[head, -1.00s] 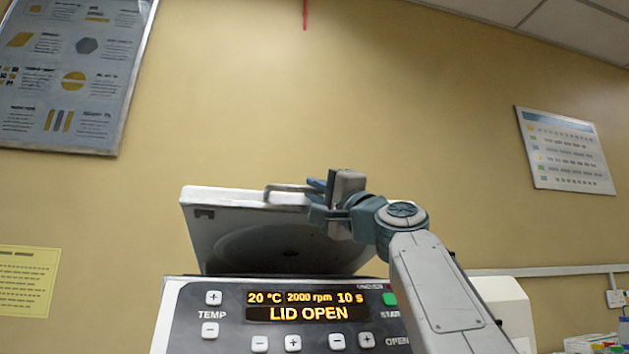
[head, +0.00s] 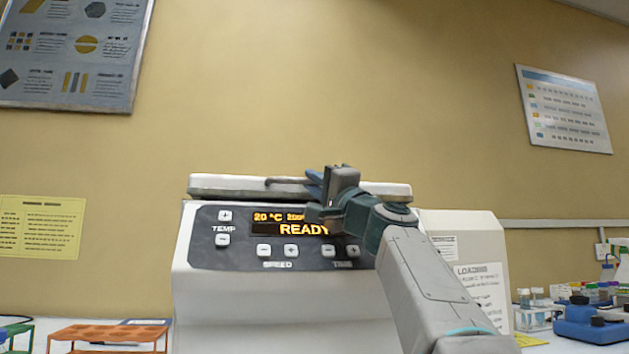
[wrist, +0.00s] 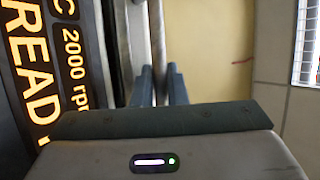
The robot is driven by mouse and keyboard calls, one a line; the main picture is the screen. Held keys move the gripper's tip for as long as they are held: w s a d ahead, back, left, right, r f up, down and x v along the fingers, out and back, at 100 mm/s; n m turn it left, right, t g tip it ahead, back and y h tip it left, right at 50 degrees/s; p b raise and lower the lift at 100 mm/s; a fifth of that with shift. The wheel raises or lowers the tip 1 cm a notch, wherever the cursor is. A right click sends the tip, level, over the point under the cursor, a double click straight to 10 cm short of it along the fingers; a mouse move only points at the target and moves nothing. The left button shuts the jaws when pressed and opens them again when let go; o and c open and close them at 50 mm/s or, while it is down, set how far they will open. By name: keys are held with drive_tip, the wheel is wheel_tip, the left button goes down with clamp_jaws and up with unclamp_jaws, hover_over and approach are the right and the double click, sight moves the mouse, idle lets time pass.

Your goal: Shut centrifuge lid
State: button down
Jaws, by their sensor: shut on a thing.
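The centrifuge (head: 245,300) stands in the middle of the head view, and its display (head: 285,223) reads READY. Its white lid (head: 225,187) lies down flat on top of the body. A metal handle (head: 288,181) runs along the lid's front edge. My gripper (head: 318,183) is at the front of the lid, shut on the handle. In the wrist view the two blue fingers (wrist: 158,88) close around the handle bar (wrist: 157,35), with the display at the left. My gripper and arm hide the right part of the control panel.
An orange rack (head: 108,334) stands on the bench at left, with part of a green rack beside it. At right are a blue device (head: 590,322), tubes and small bottles. A wall with posters is behind the centrifuge.

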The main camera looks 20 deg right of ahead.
drive_tip(key=shift+w+d+f, duration=0.15)
drive_tip(key=shift+w+f, duration=0.15)
drive_tip(key=shift+f, duration=0.15)
drive_tip(key=c, duration=1.8)
unclamp_jaws()
drive_tip(key=shift+o, duration=0.4)
drive_tip(key=shift+s, duration=0.1)
drive_tip(key=v, duration=1.3)
drive_tip(key=shift+s, duration=0.55)
